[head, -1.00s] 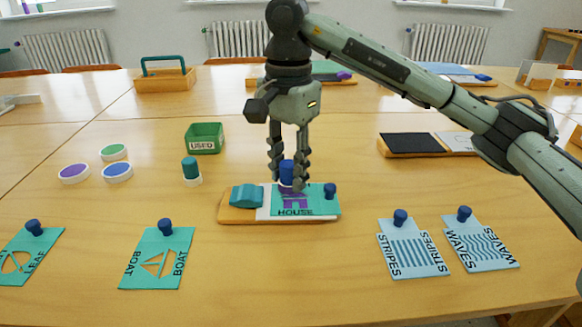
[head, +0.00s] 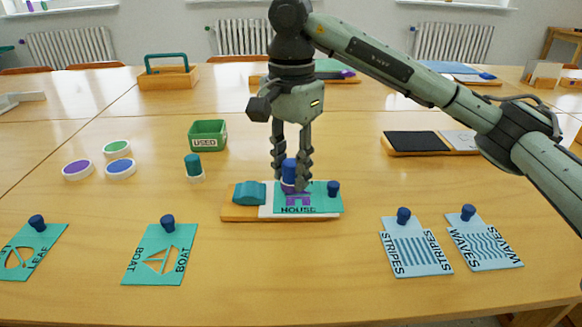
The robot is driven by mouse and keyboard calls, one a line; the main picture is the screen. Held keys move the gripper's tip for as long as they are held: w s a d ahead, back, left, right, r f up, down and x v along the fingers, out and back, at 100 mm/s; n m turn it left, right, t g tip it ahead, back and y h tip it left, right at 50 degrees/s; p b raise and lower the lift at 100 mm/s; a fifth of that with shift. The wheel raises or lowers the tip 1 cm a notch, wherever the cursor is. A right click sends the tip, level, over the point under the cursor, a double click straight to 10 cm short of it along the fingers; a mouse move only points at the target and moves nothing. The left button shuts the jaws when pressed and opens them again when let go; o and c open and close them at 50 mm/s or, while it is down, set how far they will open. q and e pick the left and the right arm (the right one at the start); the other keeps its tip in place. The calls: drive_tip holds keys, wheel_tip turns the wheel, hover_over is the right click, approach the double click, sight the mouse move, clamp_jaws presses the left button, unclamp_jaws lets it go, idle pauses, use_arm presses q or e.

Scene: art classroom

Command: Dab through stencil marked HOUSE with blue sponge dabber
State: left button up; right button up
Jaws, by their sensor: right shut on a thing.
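The teal stencil marked HOUSE (head: 322,199) lies on a wooden board (head: 240,217) over a white sheet. Purple shows in its house-shaped cutout (head: 300,200). My left gripper is not in view.
A teal block (head: 249,193) sits on the board's left. Purple, green and blue paint pads (head: 119,167), a teal-topped dabber (head: 193,167) and a green USED bin (head: 208,134) stand left. BOAT (head: 160,255), LEAF (head: 30,252), STRIPES (head: 415,250) and WAVES (head: 484,243) stencils lie in front.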

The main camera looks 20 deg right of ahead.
drive_tip(key=shift+f+b, duration=0.55)
drive_tip(key=shift+f, duration=0.05)
idle(1.5)
drive_tip(key=shift+r, duration=0.1)
drive_tip(key=shift+r+p, duration=2.2)
drive_tip(key=shift+r, duration=1.3)
